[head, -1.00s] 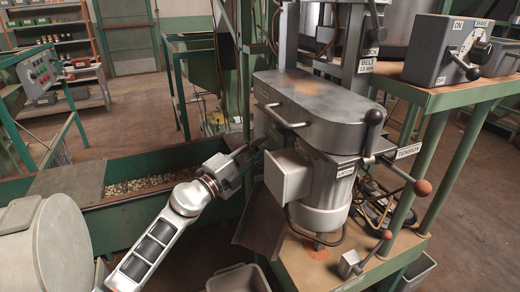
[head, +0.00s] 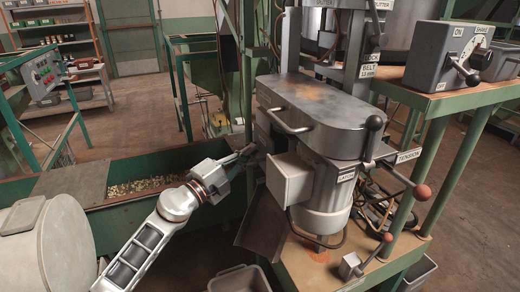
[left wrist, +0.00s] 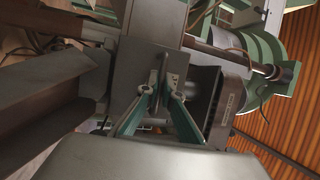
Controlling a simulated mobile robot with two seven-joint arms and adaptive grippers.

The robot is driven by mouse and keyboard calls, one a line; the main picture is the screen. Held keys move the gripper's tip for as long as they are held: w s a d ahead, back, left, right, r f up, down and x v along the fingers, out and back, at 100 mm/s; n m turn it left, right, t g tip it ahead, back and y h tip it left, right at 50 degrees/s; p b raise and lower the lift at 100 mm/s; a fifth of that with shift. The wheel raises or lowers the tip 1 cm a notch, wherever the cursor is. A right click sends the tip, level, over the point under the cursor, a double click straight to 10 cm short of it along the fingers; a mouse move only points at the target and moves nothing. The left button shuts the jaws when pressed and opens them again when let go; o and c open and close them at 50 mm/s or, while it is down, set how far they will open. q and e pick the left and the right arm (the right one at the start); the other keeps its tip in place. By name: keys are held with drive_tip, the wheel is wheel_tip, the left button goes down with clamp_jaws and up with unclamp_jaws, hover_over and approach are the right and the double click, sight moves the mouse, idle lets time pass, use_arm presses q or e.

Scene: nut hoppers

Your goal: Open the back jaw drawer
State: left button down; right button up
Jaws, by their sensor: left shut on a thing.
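The grey crusher-like machine (head: 318,112) stands on a green bench in the head view. The back jaw drawer is not clearly readable there, since my left gripper and the machine body cover that side. My left gripper (head: 246,154) reaches to the machine's left side, behind the protruding grey box (head: 287,178). In the left wrist view my left gripper (left wrist: 166,88) has its fingers close together, shut on a small part in front of a grey metal plate (left wrist: 148,58). I cannot tell how far the drawer stands out. My right gripper is not in view.
A dark sloping chute (head: 262,222) hangs below the gripper. A green trough of nuts (head: 140,205) lies behind my left arm. A lever with a red-brown knob (head: 421,192) sticks out at right. A grey bin (head: 240,280) stands on the floor.

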use_arm(q)
drive_tip(key=s+a, duration=0.2)
drive_tip(key=a, duration=0.4)
drive_tip(key=s+a+p, duration=0.1)
drive_tip(key=s+a, duration=0.2)
drive_tip(key=a, duration=0.4)
drive_tip(key=shift+s, duration=0.25)
drive_tip(key=c, duration=2.2)
unclamp_jaws()
drive_tip(key=shift+a, duration=0.1)
drive_tip(key=v, duration=1.2)
